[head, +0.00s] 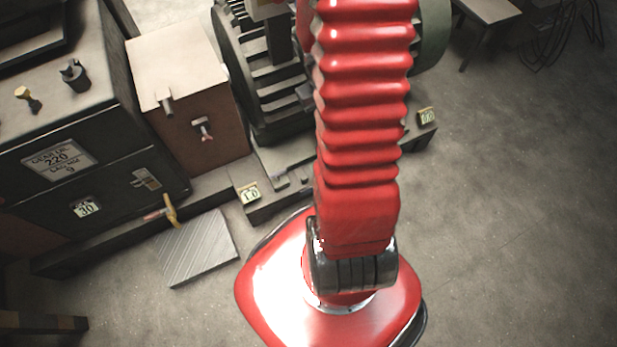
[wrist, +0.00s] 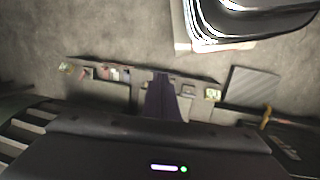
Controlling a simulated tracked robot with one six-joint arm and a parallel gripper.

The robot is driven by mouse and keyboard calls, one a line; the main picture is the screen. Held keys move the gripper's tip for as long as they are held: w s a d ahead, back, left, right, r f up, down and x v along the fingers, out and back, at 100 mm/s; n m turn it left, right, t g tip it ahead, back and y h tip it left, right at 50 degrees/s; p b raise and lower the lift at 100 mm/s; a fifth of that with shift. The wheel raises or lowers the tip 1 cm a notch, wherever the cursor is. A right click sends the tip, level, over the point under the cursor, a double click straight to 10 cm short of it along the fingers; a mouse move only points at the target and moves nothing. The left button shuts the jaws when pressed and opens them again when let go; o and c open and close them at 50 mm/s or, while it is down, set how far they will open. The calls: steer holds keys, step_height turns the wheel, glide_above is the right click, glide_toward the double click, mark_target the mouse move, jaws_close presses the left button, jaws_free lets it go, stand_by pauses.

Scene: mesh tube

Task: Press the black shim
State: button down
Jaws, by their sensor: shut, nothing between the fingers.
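My gripper (wrist: 162,76) is shut and empty in the wrist view, its dark fingers pointing over a long grey ledge (wrist: 125,88). In the head view my red arm covers the middle of the picture, and I cannot make out the gripper there. I cannot pick out the black shim with certainty in either view. Small dark pieces sit on the ledge, one of them (wrist: 188,90) just right of the fingers in the wrist view. Whether the fingers touch the ledge, I cannot tell. The ledge also shows in the head view (head: 272,205), partly hidden behind my arm.
A yellow-green number tag (head: 250,192) stands on the ledge, with another (head: 427,117) at its right end. A large toothed wheel (head: 262,75), a brown box (head: 195,95) and a dark cabinet (head: 90,150) stand behind. A ribbed plate (head: 197,248) lies on the floor.

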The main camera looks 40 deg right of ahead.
steer(key=s+d+f+n+y, duration=0.15)
steer(key=s+d+f, duration=0.3)
steer(key=f, duration=0.95)
steer(key=s+d+f+n+h, duration=0.1)
steer(key=s+d+f+n, duration=0.4)
steer(key=f, duration=1)
step_height(320, 180, down, 14)
steer(key=a+f+n+t+y, duration=0.1)
steer(key=a+n+t+y, duration=0.1)
steer(key=a+t, duration=0.1)
step_height(320, 180, down, 5)
steer(key=w+a+n+t, duration=0.1)
steer(key=a+n+t, duration=0.1)
steer(key=a+n, duration=0.1)
steer(key=w+a+r+n+t+y, duration=0.1)
steer(key=w+r+n+t, duration=0.1)
steer(key=w+n, duration=0.3)
steer(key=w+t, duration=0.1)
steer(key=w, duration=0.2)
steer(key=shift+a+t, duration=0.15)
steer(key=shift+t, duration=0.25)
steer(key=shift+f+y, duration=0.1)
steer(key=shift+y, duration=0.15)
